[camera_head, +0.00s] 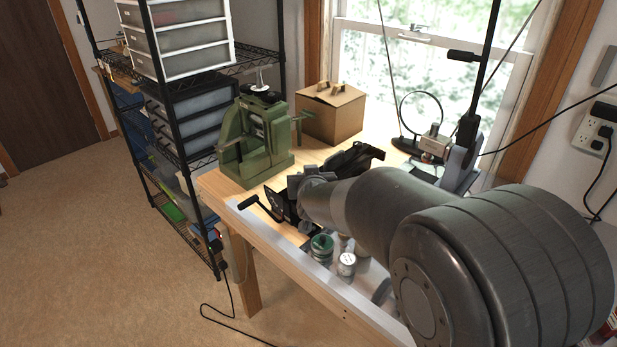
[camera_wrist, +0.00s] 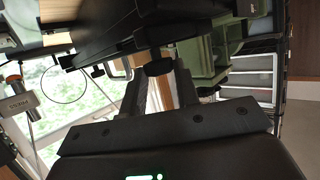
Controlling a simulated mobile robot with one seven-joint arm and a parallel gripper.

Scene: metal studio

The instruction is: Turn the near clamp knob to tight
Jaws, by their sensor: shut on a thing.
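A black clamp device (camera_head: 355,157) stands on the wooden workbench (camera_head: 222,190), partly hidden behind my arm. A black crank-like handle (camera_head: 262,206) sticks out at its near left side. In the wrist view the dark clamp body (camera_wrist: 125,38) spans the top of the picture. A small dark rounded knob (camera_wrist: 158,69) sits between the fingertips of my gripper (camera_wrist: 160,78). My gripper is shut on this knob. In the head view my gripper (camera_head: 294,187) is at the clamp's near side, and its fingertips and the knob cannot be made out there. The knob's turn angle cannot be told.
A green press (camera_head: 257,140) stands behind the clamp to the left, with a cardboard box (camera_head: 331,113) beside it. A green can (camera_head: 320,249) and a white can (camera_head: 346,265) stand near the bench's front edge. A wire shelf (camera_head: 215,262) is at left.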

